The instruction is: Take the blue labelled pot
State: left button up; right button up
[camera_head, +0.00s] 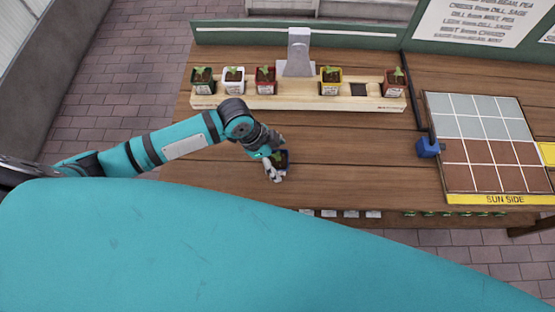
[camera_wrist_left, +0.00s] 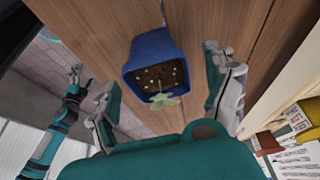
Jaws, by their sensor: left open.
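The blue pot (camera_head: 284,156), with soil and a green seedling, stands on the wooden table in front of the pot rack. In the left wrist view the blue pot (camera_wrist_left: 153,50) is between the two spread fingers, with a gap on each side. No label shows on it. My left gripper (camera_head: 275,163) is open around the pot, partly hiding it in the head view; it also shows in the left wrist view (camera_wrist_left: 164,88). What looks like my right gripper (camera_wrist_left: 76,74) is far off at the left of the wrist view, too small to judge.
A wooden rack (camera_head: 300,101) at the back holds several potted seedlings and one empty slot (camera_head: 358,90). A grey post (camera_head: 298,52) rises behind it. At the right are a tiled board (camera_head: 482,130) and a small blue block (camera_head: 428,147). The table between is clear.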

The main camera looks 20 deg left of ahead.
pick_arm(q)
jog(key=shift+d+f, duration=0.25)
jog(key=shift+f, duration=0.35)
jog(key=c, duration=1.4)
jog(key=shift+r, duration=0.1)
